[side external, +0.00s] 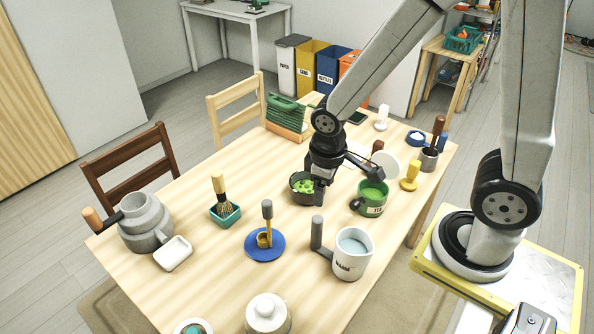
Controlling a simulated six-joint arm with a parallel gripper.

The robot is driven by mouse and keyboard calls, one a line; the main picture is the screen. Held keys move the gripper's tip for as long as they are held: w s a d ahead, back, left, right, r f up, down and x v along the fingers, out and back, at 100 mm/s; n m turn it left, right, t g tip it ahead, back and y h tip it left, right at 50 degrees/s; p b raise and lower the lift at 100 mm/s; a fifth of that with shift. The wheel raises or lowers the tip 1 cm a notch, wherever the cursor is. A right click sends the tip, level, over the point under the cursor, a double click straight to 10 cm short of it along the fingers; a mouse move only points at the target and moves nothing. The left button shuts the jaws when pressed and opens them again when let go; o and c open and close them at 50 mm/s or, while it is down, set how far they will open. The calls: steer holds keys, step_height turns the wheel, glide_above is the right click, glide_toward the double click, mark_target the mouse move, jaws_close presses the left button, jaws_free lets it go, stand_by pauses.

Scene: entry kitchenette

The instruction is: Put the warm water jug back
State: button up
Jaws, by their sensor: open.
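The warm water jug (351,262) is a white cylinder with dark lettering, standing upright near the table's front right edge. Pale bluish water shows inside it. Its grey handle (317,234) sticks out on the left side. My gripper (345,186) is open, its fingers spread wide, above the table behind the jug. One finger points down beside a dark bowl with green pieces (303,185); the other reaches toward the green mug (372,198). My gripper is apart from the jug and holds nothing that I can see.
A blue saucer (280,243) with a yellow scoop lies left of the jug, and a white lidded pot (267,316) stands in front. A whisk in a green holder (225,213) and a grey pot (146,224) stand further left. Bare table (215,258) lies between them.

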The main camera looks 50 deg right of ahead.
steer(key=r+m, duration=0.1)
steer(key=d+m+t, duration=0.1)
steer(key=r+m+t, duration=0.1)
steer(key=shift+s+d+r+y, duration=0.3)
steer(key=shift+s+r+y, duration=0.05)
steer(key=shift+y, duration=0.05)
